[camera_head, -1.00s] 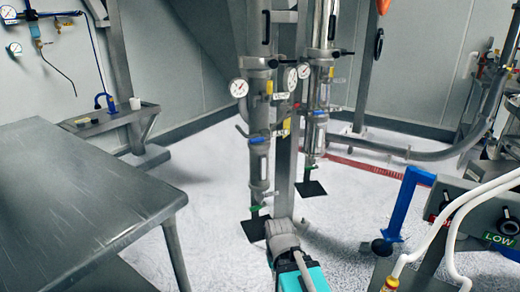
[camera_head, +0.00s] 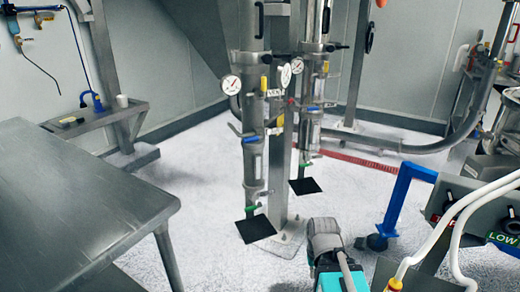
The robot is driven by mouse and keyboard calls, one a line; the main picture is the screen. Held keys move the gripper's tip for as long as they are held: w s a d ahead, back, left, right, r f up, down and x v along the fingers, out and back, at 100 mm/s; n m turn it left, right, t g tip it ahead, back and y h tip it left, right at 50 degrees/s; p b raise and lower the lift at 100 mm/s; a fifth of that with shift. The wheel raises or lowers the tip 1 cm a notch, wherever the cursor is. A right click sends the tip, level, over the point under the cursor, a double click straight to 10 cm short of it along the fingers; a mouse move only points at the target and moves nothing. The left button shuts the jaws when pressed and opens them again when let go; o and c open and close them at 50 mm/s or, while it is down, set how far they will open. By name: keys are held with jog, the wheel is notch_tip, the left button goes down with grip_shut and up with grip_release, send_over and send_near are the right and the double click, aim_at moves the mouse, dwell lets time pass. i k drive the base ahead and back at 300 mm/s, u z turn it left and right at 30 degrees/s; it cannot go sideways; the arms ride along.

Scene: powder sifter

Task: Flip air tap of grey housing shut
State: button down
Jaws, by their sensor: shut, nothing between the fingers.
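Two upright grey tubular housings hang on a grey post, a near left one (camera_head: 252,165) and a rear right one (camera_head: 306,130). The left one carries a blue tap handle (camera_head: 250,139), a yellow handle (camera_head: 263,85) and a green tap (camera_head: 251,208) at its lower end. The rear one has a blue handle (camera_head: 313,108) and a green tap (camera_head: 305,165). I cannot tell which handle is the air tap, or how it is set. My arm, grey and teal, shows at the bottom centre, in front of the housings and apart from them. My gripper's fingers do not show.
A metal table (camera_head: 80,185) fills the left. Round gauges (camera_head: 231,84) sit beside the housings. Black plates (camera_head: 256,229) are below them. A blue bracket (camera_head: 405,195) and a control box (camera_head: 470,210) with white hoses stand at right. White floor is clear between table and housings.

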aim_at(255, 139)
jog(key=z, duration=0.05)
jog(key=k, duration=1.1)
jog(key=u, duration=0.8)
jog(key=i, duration=1)
jog(key=z, duration=0.05)
